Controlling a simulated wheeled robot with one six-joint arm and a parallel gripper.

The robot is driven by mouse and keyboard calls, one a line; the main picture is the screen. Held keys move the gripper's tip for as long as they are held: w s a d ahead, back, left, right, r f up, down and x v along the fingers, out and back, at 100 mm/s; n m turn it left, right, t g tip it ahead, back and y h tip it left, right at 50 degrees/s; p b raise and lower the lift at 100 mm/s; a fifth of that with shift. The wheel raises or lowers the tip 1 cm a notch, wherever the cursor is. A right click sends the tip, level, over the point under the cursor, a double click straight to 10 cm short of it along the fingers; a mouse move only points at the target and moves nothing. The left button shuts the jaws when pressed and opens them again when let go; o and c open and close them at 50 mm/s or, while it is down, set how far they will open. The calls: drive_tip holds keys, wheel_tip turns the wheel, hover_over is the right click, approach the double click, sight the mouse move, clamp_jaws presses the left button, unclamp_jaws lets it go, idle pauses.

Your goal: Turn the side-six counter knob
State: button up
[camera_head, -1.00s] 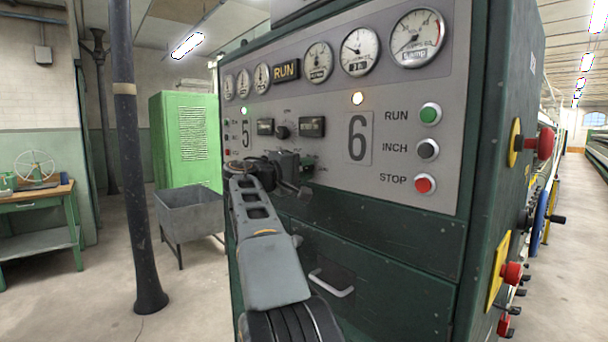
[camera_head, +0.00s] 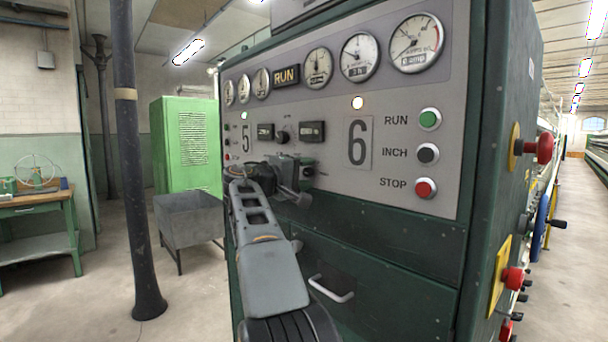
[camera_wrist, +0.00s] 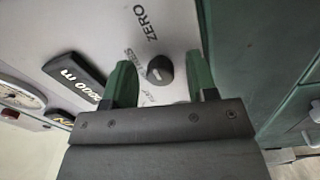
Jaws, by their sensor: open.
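A small round dark knob (camera_wrist: 159,70) with a pale pointer mark sits on the grey panel in the wrist view. The word ZERO is printed on one side of it and a second, less readable word on the other. A black counter window (camera_wrist: 74,76) reading 2000 m is beside it. My gripper (camera_wrist: 160,82) is open, with one green finger to each side of the knob and a gap between. In the head view my gripper (camera_head: 306,172) is close to the panel, below the right counter window (camera_head: 312,131). The knob there is largely hidden by my gripper.
A large 6 (camera_head: 358,143) marks the panel, with the RUN (camera_head: 429,119), INCH (camera_head: 427,153) and STOP (camera_head: 425,188) buttons to its right. Another knob (camera_head: 283,137) sits between the counter windows. A drawer handle (camera_head: 331,289) juts out below. A column (camera_head: 136,180) stands at left.

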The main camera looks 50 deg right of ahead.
drive_tip(key=w+a+b, duration=0.1)
drive_tip(key=a, duration=1.2)
drive_tip(key=shift+w+a+f, duration=0.25)
drive_tip(key=shift+a, duration=0.15)
